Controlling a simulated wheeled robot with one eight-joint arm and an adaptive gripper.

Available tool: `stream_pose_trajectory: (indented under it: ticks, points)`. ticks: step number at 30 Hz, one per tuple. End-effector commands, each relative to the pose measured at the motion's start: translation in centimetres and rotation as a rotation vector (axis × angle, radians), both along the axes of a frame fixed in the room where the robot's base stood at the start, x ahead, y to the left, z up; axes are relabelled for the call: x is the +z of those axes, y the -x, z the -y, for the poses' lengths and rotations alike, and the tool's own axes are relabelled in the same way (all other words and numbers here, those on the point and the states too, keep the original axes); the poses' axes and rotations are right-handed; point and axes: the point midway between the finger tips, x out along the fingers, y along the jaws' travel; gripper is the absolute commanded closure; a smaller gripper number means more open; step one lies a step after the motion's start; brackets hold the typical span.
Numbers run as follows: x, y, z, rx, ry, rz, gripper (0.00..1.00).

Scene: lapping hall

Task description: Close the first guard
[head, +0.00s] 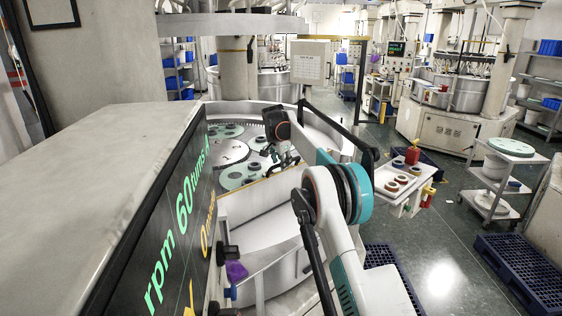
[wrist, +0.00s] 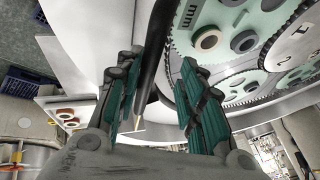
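My gripper (head: 284,160) is above the near rim of the round lapping machine (head: 318,116). In the wrist view my gripper (wrist: 158,105) has its green-padded fingers spread apart. A slim dark bar (wrist: 156,50) with a tan tip runs down into the gap between them, nearer the left finger; I cannot tell whether it touches. In the head view a black rail (head: 340,130) slants over the right side of the machine, probably part of a guard. Which guard is the first is not marked. A pale panel with a tan top edge (head: 262,206) stands below my gripper.
A display cabinet (head: 168,222) with green lettering fills the left. A white cart (head: 494,180) and blue pallets (head: 522,268) stand farther right. Open floor lies between.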

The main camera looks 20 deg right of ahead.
Motion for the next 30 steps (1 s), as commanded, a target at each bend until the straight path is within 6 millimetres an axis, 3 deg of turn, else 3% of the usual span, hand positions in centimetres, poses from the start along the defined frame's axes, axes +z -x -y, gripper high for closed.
stream_pose_trajectory:
  ticks: [8, 21, 30]
  points:
    - [2.1, 0.9, -0.5, 0.0, 0.001, 0.0, 0.67]
    - [9.1, 4.3, -2.5, 0.002, 0.0, 0.0, 0.67]
    - [10.5, 5.0, -3.0, 0.002, -0.001, 0.0, 0.67]
